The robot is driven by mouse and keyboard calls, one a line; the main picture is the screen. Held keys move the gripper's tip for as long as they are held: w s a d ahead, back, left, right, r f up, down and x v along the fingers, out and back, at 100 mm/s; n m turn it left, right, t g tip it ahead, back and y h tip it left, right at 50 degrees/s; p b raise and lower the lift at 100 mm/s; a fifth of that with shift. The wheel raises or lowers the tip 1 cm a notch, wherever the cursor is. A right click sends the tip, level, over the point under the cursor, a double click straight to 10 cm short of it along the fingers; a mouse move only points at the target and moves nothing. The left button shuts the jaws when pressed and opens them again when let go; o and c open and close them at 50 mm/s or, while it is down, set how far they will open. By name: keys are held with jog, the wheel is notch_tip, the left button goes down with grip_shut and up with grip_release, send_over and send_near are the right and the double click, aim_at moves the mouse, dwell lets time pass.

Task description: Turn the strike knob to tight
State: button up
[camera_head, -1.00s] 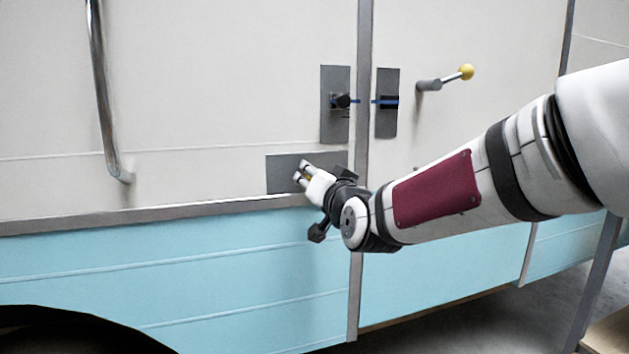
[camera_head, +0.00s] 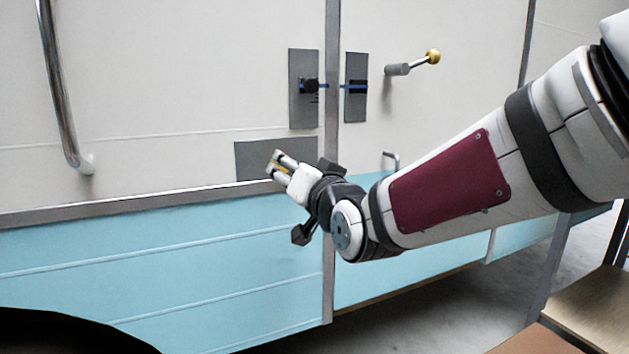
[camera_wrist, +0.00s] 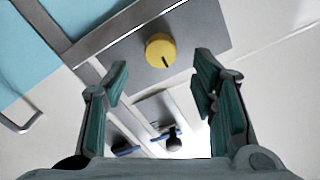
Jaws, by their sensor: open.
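A round yellow knob (camera_wrist: 159,49) with a dark pointer line on its face sits on a grey plate (camera_wrist: 208,22) in the wrist view. The line points down and slightly right in that picture. In the head view the plate (camera_head: 250,160) is low on the cream wall, left of the door seam, and my gripper mostly hides the knob. My gripper (camera_head: 276,163) is in front of this plate. In the wrist view my gripper (camera_wrist: 160,76) is open and empty, its fingers apart on either side below the knob, not touching it. Any tight marking is not readable.
Above are a black knob on a grey plate (camera_head: 302,112) and a matching latch plate (camera_head: 355,108) across the seam. A yellow-ball lever (camera_head: 432,57) sticks out at right. A chrome grab bar (camera_head: 55,100) is at left. A wooden surface (camera_head: 590,310) is at lower right.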

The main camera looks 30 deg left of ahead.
jog(key=v, duration=0.6)
jog(key=shift+f, duration=0.1)
